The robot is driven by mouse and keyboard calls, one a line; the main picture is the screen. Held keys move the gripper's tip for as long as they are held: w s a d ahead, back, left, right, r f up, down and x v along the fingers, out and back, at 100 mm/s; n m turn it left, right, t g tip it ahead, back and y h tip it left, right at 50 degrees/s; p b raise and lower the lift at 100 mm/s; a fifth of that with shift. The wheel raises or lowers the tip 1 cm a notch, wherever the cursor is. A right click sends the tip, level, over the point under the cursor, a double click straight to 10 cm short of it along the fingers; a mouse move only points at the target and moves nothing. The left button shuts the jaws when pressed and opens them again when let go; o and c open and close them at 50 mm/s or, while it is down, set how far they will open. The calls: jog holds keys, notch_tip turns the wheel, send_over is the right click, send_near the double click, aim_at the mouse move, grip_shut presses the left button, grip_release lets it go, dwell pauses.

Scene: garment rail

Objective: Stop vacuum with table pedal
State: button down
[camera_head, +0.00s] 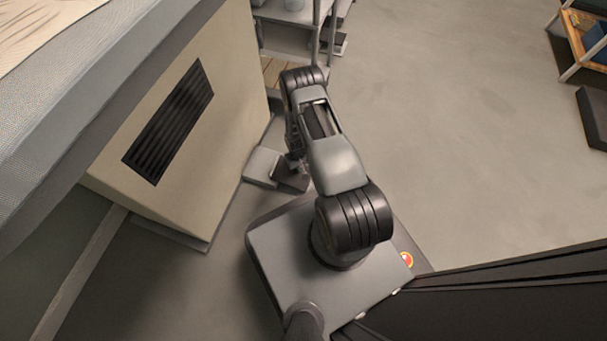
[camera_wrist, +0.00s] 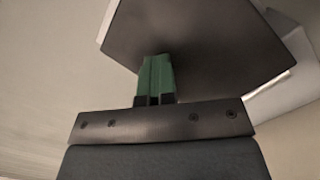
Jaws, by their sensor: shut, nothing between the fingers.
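The vacuum table (camera_head: 75,100) stands at the left in the head view, with a grey padded top, a cream cabinet and a dark vent grille. A low foot pedal unit sits on the floor beside the cabinet, with a light grey housing (camera_head: 262,165) and a dark pedal plate (camera_head: 291,178). My gripper's green fingers (camera_wrist: 156,75) are shut and empty in the wrist view. Their tips overlap the edge of the dark pedal plate (camera_wrist: 195,40); I cannot tell whether they touch it. In the head view my arm mostly hides the gripper.
A grey shelf rack (camera_head: 285,40) stands behind the pedal. A wooden-topped stand (camera_head: 582,40) with a blue item and a dark block (camera_head: 594,115) are at the far right. The floor (camera_head: 450,120) between is clear.

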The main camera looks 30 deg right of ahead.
jog(key=shift+w+r, duration=0.1)
jog(key=shift+w, duration=0.15)
notch_tip(320, 180, up, 14)
jog(key=w+p, duration=0.1)
jog(key=p, duration=0.5)
jog(key=shift+f, duration=0.25)
dwell(0.5)
